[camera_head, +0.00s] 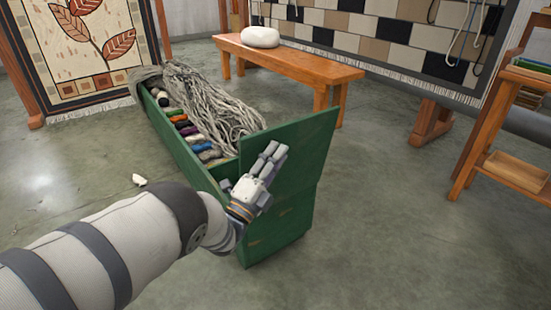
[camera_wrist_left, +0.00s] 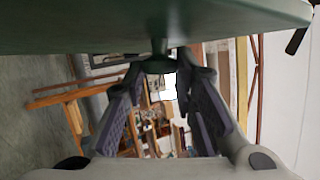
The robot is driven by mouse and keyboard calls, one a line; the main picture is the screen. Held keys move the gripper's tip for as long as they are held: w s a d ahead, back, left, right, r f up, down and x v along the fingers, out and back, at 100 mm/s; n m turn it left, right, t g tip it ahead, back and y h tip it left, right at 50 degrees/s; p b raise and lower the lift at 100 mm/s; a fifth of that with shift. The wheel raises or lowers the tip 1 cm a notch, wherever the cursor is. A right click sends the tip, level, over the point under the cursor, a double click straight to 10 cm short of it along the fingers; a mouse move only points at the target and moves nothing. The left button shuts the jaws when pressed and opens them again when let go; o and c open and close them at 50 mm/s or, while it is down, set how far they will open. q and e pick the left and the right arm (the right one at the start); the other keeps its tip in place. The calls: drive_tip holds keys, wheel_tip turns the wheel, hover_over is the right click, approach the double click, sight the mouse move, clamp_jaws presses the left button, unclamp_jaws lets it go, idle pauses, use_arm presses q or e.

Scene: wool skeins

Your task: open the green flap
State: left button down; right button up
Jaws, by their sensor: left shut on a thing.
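The green flap (camera_head: 303,150) is a flat panel at the near end of the long green chest (camera_head: 275,225). It stands up above the chest's rim. My left gripper (camera_head: 268,158) is in front of the flap's left part in the head view. In the left wrist view the underside or face of the flap (camera_wrist_left: 90,28) fills the top, with a small green knob (camera_wrist_left: 159,48) sticking out of it. The left gripper's fingers (camera_wrist_left: 160,68) are closed around this knob. The fingers hide the knob in the head view. My right gripper is not in view.
The chest holds grey yarn (camera_head: 212,105) and several coloured skeins (camera_head: 186,131). A wooden bench (camera_head: 290,62) with a white lump (camera_head: 260,37) stands behind. A wooden rack (camera_head: 490,130) stands at right. A white scrap (camera_head: 139,180) lies on the floor. Floor right of the chest is clear.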

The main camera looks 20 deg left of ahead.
use_arm(q)
drive_tip(key=shift+s+d+f+m+h, duration=0.2)
drive_tip(key=shift+m+h, duration=0.1)
drive_tip(key=c, duration=1.3)
unclamp_jaws()
drive_tip(key=shift+c, duration=0.2)
drive_tip(key=v, duration=1.2)
